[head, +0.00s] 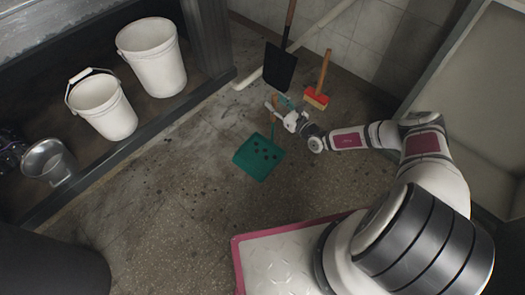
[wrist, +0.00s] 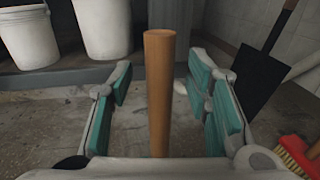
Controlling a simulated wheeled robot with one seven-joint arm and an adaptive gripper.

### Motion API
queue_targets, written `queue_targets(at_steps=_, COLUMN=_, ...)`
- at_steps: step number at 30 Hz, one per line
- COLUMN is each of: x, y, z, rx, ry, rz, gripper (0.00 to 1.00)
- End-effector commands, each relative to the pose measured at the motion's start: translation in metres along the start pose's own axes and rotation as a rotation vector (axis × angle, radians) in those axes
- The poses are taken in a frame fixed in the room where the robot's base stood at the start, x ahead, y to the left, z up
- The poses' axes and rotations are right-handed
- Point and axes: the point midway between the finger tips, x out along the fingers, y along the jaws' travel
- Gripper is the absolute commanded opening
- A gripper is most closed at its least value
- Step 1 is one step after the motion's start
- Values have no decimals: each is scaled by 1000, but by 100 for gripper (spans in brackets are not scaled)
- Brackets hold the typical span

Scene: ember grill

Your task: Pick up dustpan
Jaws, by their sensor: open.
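The teal dustpan (head: 258,157) lies on the floor near the middle of the head view, with dark lumps on its pan. Its upright part rises toward my gripper (head: 279,106), and a wooden handle shows there partly covered by the gripper. In the wrist view, the wooden handle (wrist: 160,95) stands upright between the teal finger pads of my open gripper (wrist: 166,84). Gaps show on both sides of the handle, so the fingers are apart from it. The pan itself is not visible in the wrist view.
A red-headed brush (head: 316,97) and a black shovel (head: 280,66) stand near the wall, to the right in the wrist view. White buckets (head: 152,58) and a metal pail (head: 47,162) stand on the left behind a dark ledge. Floor left of the dustpan is clear.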

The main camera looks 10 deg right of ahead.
Motion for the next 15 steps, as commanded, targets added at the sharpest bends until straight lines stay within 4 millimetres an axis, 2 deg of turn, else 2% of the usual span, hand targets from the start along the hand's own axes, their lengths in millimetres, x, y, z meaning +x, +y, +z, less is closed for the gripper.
queue_targets(at_steps=4, x=13, y=0, z=-1, rx=-1, ry=0, rz=1, gripper=45)
queue_targets(at_steps=11, x=15, y=0, z=0, rx=0, ry=0, rz=0, gripper=45)
queue_targets(at_steps=12, x=14, y=0, z=0, rx=0, ry=0, rz=0, gripper=40)
queue_targets(at_steps=15, x=14, y=0, z=0, rx=0, ry=0, rz=0, gripper=17)
